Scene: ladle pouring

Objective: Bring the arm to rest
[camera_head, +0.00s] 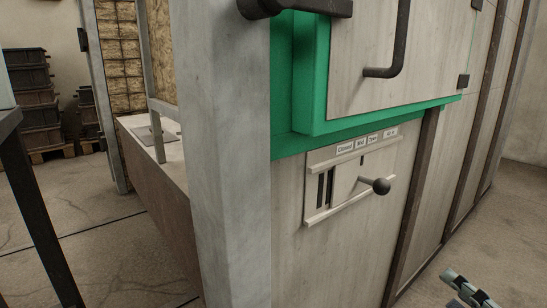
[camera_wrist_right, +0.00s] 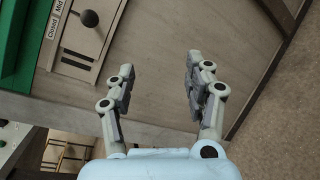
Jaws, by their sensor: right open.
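My right gripper (camera_wrist_right: 158,85) is open and empty in the right wrist view. Its two fingers stand apart, with the pale cabinet front behind them. In the head view only part of my right gripper (camera_head: 470,290) shows, at the bottom right edge, over the floor. It is apart from the ball-ended lever (camera_head: 381,186) on the cabinet panel. The lever also shows at the top left of the right wrist view (camera_wrist_right: 88,18). My left gripper is not in view.
The cabinet has a green frame (camera_head: 306,75), a door with a dark handle (camera_head: 402,40) and a slotted panel (camera_head: 322,195) with small labels. A grey post (camera_head: 215,150) stands left of it. Dark stacked crates (camera_head: 28,105) are far left. Floor (camera_head: 515,210) is clear at right.

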